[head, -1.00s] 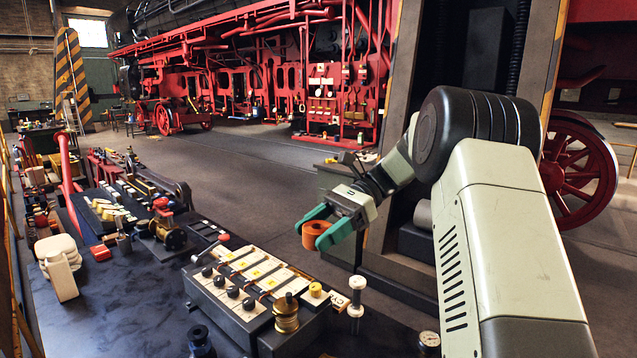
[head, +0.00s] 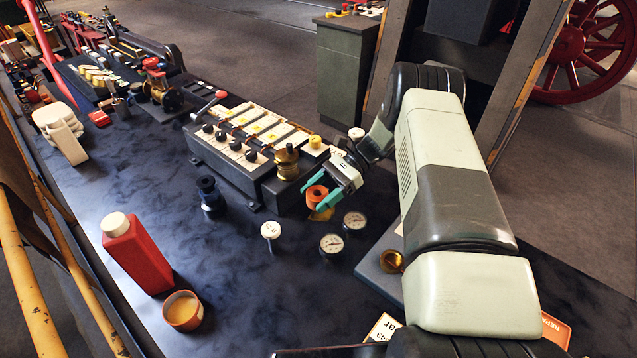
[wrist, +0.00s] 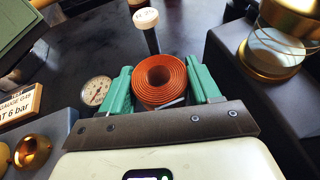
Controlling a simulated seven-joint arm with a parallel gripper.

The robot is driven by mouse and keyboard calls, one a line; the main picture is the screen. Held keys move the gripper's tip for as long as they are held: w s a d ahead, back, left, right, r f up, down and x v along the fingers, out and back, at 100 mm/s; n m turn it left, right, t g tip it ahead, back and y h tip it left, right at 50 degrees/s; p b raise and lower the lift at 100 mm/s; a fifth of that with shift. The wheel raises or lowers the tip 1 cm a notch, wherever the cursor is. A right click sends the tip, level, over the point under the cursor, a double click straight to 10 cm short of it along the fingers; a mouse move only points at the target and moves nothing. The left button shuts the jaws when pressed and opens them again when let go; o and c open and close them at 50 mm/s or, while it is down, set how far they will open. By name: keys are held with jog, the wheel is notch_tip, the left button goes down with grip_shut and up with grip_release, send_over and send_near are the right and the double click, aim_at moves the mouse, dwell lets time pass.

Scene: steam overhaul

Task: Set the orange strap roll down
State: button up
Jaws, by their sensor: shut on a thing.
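The orange strap roll (head: 315,196) is between the teal fingers of my gripper (head: 319,190), over the dark bench top near the end of the switch box. In the wrist view the roll (wrist: 160,79) shows its coiled end and open centre, with one finger of my gripper (wrist: 160,85) on each side. The gripper is shut on it. A yellow-orange patch (head: 322,214) shows on the bench just below the roll in the head view. I cannot tell whether the roll touches the bench.
The switch box (head: 235,150) and a brass cylinder (head: 286,160) stand close to the left. Two round gauges (head: 331,243) (head: 355,221) and a white-topped pin (head: 270,231) are nearby. A red bottle (head: 137,254) and an orange pot (head: 183,310) stand front left. Bare bench lies between.

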aim_at(319, 220)
jog(key=shift+f, duration=3.1)
jog(key=shift+f, duration=0.55)
jog(key=o, duration=1.2)
